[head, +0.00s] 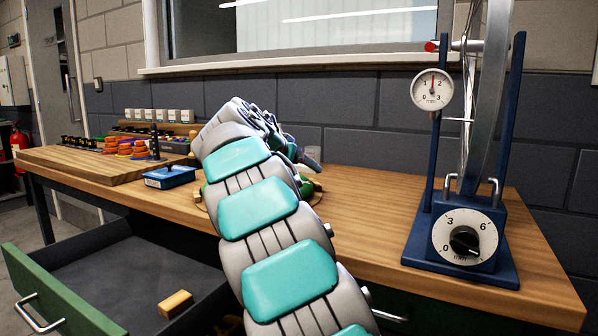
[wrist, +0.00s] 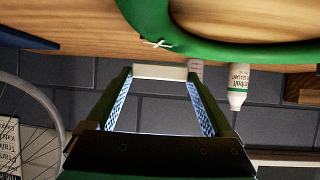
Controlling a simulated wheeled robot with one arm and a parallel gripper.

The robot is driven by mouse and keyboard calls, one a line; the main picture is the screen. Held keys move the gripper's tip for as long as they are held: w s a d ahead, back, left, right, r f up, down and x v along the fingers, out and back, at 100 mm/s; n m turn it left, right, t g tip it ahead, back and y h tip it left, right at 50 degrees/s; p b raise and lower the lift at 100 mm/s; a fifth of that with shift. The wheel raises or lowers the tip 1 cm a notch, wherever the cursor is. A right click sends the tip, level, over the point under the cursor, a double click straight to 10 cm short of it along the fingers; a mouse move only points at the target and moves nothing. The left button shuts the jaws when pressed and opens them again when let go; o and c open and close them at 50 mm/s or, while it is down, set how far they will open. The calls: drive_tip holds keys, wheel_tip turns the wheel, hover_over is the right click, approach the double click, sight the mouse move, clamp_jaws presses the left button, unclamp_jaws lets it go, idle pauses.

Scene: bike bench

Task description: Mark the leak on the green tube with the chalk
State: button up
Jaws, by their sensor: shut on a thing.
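In the wrist view, my gripper (wrist: 160,76) is shut on a pale, bar-shaped piece of chalk (wrist: 160,71), held crosswise between its fingertips. The green tube (wrist: 215,50) curves across the top of the wrist view, lying over the wooden bench. A small white cross-shaped mark (wrist: 157,43) shows on the tube, close to the chalk in the picture. A gap shows between chalk and tube in the picture; I cannot tell the true distance. In the head view, my arm hides most of the tube and the chalk.
A truing stand (head: 462,245) with a wheel and dials stands at the right of the workbench (head: 370,200). A blue tray (head: 168,178) lies left of my arm. An open drawer (head: 60,290) holds a yellowish block (head: 175,303). A white bottle (wrist: 238,88) stands beyond the tube.

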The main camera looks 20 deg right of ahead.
drive_tip(key=shift+r+p, duration=1.25)
drive_tip(key=shift+r, duration=1.15)
